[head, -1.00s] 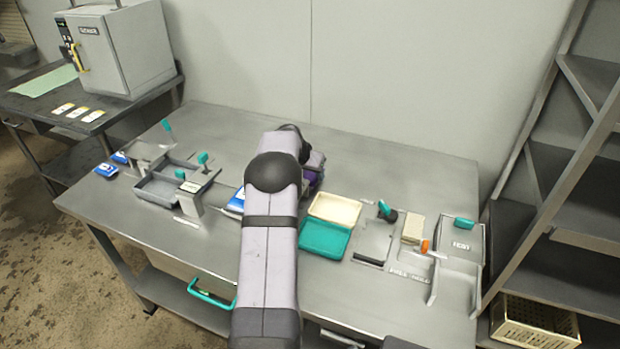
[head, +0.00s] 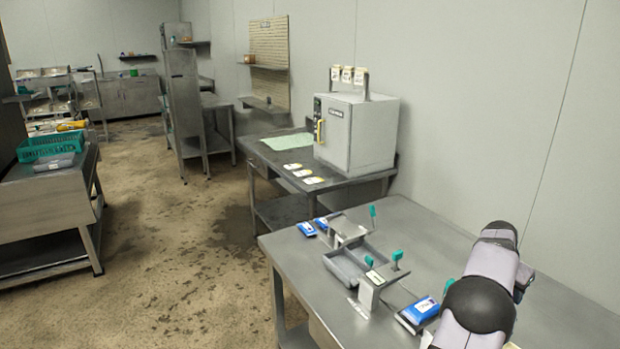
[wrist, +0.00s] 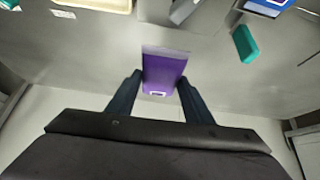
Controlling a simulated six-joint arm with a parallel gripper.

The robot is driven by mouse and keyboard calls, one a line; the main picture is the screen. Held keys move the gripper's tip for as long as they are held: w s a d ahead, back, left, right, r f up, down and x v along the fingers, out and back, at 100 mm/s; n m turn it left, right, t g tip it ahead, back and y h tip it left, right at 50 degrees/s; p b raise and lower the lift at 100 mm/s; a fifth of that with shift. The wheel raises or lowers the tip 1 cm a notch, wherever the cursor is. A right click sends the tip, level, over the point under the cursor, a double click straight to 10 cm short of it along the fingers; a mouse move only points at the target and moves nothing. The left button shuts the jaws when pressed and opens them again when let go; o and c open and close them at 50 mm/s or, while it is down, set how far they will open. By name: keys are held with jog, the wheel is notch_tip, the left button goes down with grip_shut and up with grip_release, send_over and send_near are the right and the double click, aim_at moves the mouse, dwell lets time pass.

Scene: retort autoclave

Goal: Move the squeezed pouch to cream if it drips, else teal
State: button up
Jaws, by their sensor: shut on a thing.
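In the wrist view, my gripper (wrist: 160,79) is shut on a purple pouch (wrist: 164,66), one finger on each side of it. The pouch is held over the grey metal table. I can make out no drops on it or below it. Part of a cream tray (wrist: 95,5) shows at the top left edge of the wrist view. In the head view my arm is at the lower right, and the gripper and purple pouch are hidden or out of frame.
A fixture with teal handles (head: 397,256) and a grey bin (head: 345,268) stand on the table. A blue pouch (head: 420,309) lies beside it; two more blue pouches (head: 307,229) lie at the left edge. A white autoclave (head: 355,132) stands on a side table with several cards.

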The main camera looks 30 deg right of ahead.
jog(key=w+a+r+n+t+y+p, duration=0.1)
jog(key=w+a+r+n+p, duration=0.25)
jog(key=w+a, duration=0.55)
jog(key=w+a+r+n+t+p, duration=0.25)
jog(key=w+a+p, duration=0.35)
jog(key=a, duration=0.5)
jog(key=w+a+r+n+t+y+p, duration=0.1)
jog(key=w+a+r+n+p, duration=0.25)
jog(key=w+a, duration=0.65)
jog(key=s+a+r+n+t+y+p, duration=0.1)
jog(key=s+a+r+n+y+p, duration=0.15)
jog(key=a, duration=0.85)
jog(key=s+a+r+n+y+p, duration=0.1)
jog(key=s+a+r+n+p, duration=0.2)
jog(key=a, duration=0.8)
jog(key=s+a+r+n+t+y+p, duration=0.1)
jog(key=a+n+p, duration=0.3)
jog(key=a, duration=0.7)
jog(key=shift+m, duration=0.7)
notch_tip(320, 180, down, 5)
jog(key=b, duration=0.4)
jog(key=shift+w, duration=0.1)
jog(key=shift+r, duration=0.15)
